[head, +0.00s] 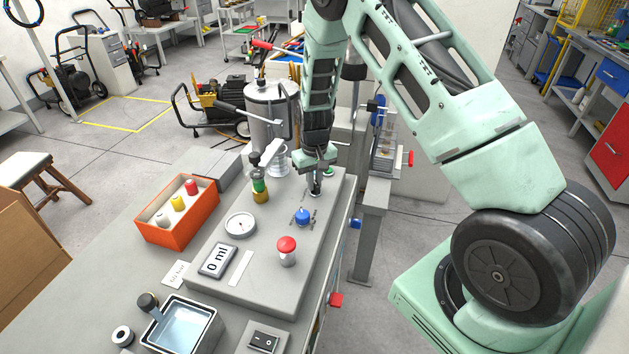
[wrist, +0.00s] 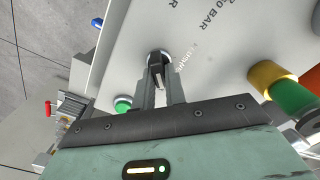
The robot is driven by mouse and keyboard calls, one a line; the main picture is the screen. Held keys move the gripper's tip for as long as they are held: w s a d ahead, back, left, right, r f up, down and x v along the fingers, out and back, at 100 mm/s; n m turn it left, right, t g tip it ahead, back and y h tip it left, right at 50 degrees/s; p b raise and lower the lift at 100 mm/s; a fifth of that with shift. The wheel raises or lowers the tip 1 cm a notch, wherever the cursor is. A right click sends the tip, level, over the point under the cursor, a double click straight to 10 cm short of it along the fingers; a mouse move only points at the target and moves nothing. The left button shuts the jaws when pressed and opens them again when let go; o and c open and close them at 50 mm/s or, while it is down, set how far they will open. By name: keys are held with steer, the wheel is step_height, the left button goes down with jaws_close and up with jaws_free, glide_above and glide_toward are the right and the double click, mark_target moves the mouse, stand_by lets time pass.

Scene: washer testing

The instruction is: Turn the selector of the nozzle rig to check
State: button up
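The selector (wrist: 158,56) is a dark round knob with a raised black grip in a pale ring, set in the grey top of the nozzle rig (head: 262,262). My gripper (wrist: 159,80) points down at it, with a grey finger on each side of the grip. The fingers are close together and look shut on it. In the head view my gripper (head: 316,188) is at the far right part of the rig's top and hides most of the knob. Small printing beside the knob is partly covered, so I cannot read the pointer's setting.
On the rig's top are a blue valve (head: 302,216), a red button (head: 287,250), a round gauge (head: 240,225) and a "0 ml" display (head: 217,260). A green and brass fitting (head: 260,188) stands close left of my gripper. An orange box (head: 178,233) sits further left.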

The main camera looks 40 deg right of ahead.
mark_target(315, 182)
steer(key=o, duration=0.4)
steer(key=shift+c, duration=0.2)
step_height(315, 182, up, 18)
steer(key=b, duration=0.2)
steer(key=shift+f+b, duration=0.25)
steer(key=shift+b, duration=0.05)
steer(key=s+a+r+n+y, duration=0.1)
steer(key=s+a+r+n, duration=0.1)
steer(key=s+a, duration=0.5)
steer(key=s+a+r+n, duration=0.15)
steer(key=s+a, duration=0.25)
steer(key=a, duration=0.7)
steer(key=s+a+n, duration=0.3)
steer(key=s+a, duration=0.1)
steer(key=s, duration=0.6)
steer(key=s+a+n, duration=0.3)
steer(key=s+a, duration=0.1)
steer(key=s, duration=0.7)
